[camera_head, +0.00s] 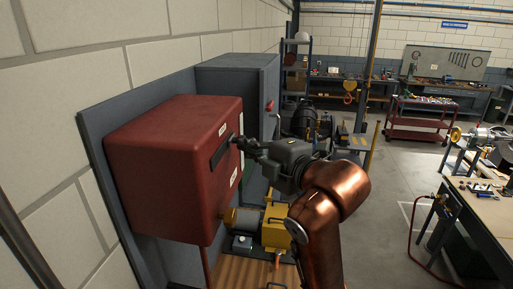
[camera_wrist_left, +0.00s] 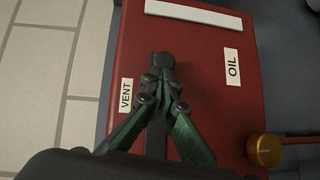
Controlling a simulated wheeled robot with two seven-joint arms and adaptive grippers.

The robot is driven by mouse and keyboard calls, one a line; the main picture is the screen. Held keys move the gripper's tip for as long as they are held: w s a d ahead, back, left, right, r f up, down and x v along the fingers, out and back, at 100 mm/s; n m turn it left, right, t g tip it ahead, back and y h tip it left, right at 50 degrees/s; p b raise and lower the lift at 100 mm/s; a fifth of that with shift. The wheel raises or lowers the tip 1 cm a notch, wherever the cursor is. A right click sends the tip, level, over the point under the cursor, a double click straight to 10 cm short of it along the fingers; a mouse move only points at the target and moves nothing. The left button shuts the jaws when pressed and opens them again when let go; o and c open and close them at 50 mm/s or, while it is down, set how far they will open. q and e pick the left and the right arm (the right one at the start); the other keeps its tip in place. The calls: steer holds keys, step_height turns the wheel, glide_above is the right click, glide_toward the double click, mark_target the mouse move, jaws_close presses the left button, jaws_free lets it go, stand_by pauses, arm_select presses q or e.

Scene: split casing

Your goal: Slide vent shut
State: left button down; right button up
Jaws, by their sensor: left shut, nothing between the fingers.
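A red casing box (camera_head: 165,165) is mounted on a grey wall panel. A dark vent strip (camera_head: 220,152) runs along its front face, between two small white labels. In the left wrist view the red face (camera_wrist_left: 205,100) carries a VENT label (camera_wrist_left: 126,95) on the left and an OIL label (camera_wrist_left: 232,67) on the right. My left gripper (camera_head: 241,143) is at the strip's right end, fingers shut and empty. In the left wrist view its fingertips (camera_wrist_left: 163,76) are at a dark rounded knob (camera_wrist_left: 162,60); whether they touch it I cannot tell. My right gripper is not in view.
A brass knob (camera_wrist_left: 264,150) sits beside the box's lower right in the left wrist view. A grey cabinet (camera_head: 237,88) stands behind the box. Yellow machinery (camera_head: 276,235) is below my arm. A workbench (camera_head: 487,205) is at far right, with open floor between.

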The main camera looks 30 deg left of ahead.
arm_select(q)
steer(key=shift+s, duration=0.2)
steer(key=s+b+v, duration=0.2)
steer(key=b+v, duration=0.1)
steer(key=v, duration=0.9)
steer(key=shift+s+r, duration=0.15)
steer(key=shift+s, duration=0.05)
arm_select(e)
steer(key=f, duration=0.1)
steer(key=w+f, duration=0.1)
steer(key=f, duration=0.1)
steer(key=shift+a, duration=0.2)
arm_select(q)
steer(key=shift+a, duration=0.1)
steer(key=shift+s, duration=0.1)
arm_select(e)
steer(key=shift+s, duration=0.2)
